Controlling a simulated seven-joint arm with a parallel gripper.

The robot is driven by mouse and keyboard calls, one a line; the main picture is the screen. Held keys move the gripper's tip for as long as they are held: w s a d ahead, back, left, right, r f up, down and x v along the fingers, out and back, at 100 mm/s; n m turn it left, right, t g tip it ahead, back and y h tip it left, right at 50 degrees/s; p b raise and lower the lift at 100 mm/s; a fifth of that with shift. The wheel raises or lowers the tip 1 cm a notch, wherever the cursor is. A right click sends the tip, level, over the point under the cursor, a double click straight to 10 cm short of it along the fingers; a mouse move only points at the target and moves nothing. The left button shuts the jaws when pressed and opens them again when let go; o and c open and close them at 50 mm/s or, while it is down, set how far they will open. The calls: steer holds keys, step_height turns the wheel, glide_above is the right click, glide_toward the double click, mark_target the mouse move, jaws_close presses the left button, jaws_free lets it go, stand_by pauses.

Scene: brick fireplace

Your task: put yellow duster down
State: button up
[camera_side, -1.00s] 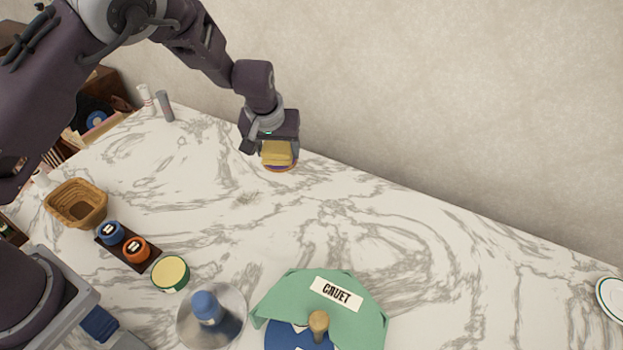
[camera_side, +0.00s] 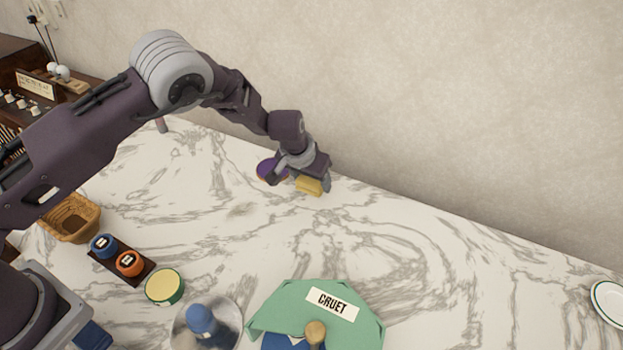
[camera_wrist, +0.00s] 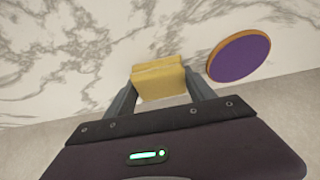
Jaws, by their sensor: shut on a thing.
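The yellow duster (camera_side: 309,186) is a folded yellow block between the fingers of my gripper (camera_side: 305,182), near the back of the marble counter. In the wrist view the duster (camera_wrist: 158,79) sits between the two fingertips of my gripper (camera_wrist: 160,92), which is shut on it. The duster is low over the counter; I cannot tell whether it touches. A round purple disc with an orange rim (camera_wrist: 239,57) lies on the counter beside the duster, apart from it. In the side view the disc (camera_side: 270,170) is just left of my gripper, partly hidden by it.
The wall rises close behind my gripper. A green cloth labelled CRUET (camera_side: 290,310), a blue-topped item on a round plate (camera_side: 201,320), a yellow-topped tin (camera_side: 164,286), a tray with two pots (camera_side: 140,276) and a basket (camera_side: 66,222) stand in front. The middle counter (camera_side: 400,235) is clear.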

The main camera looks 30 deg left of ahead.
steer(key=o, duration=1.4)
steer(key=shift+f, duration=0.1)
steer(key=v, duration=1.2)
